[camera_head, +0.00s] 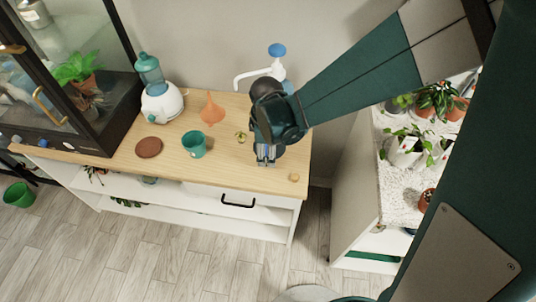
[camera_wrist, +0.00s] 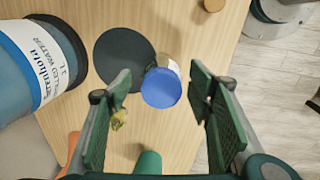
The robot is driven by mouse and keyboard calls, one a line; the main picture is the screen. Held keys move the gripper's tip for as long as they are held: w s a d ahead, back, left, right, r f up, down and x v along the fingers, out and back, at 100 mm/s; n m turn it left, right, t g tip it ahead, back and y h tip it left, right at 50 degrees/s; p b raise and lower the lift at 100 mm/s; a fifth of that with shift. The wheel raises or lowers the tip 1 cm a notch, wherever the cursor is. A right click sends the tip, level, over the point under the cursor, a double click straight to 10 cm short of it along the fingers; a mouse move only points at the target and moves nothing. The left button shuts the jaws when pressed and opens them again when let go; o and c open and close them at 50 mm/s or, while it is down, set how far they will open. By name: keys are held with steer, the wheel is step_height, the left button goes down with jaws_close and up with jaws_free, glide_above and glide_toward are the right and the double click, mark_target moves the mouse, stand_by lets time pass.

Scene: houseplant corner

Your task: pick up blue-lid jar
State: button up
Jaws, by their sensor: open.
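The blue-lid jar (camera_wrist: 161,87) shows its round blue lid from above in the wrist view, with a small part of its pale body behind the lid. It stands on the wooden top. My gripper (camera_wrist: 160,95) is open, with one green-padded finger to each side of the lid and a gap on both sides. In the head view my gripper (camera_head: 266,160) points down over the right part of the cabinet top and hides most of the jar.
A labelled blue bottle (camera_wrist: 32,65) and a dark round disc (camera_wrist: 124,58) are close to the jar. A green cup (camera_head: 194,143), an orange funnel (camera_head: 212,110), a brown disc (camera_head: 148,147), a tiny plant (camera_head: 241,137) and a small wooden piece (camera_head: 294,177) also stand on the top (camera_head: 225,165).

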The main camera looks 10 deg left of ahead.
steer(key=shift+w+f+b, duration=0.15)
steer(key=shift+f+b, duration=0.5)
steer(key=shift+f, duration=1.55)
steer(key=c, duration=1.1)
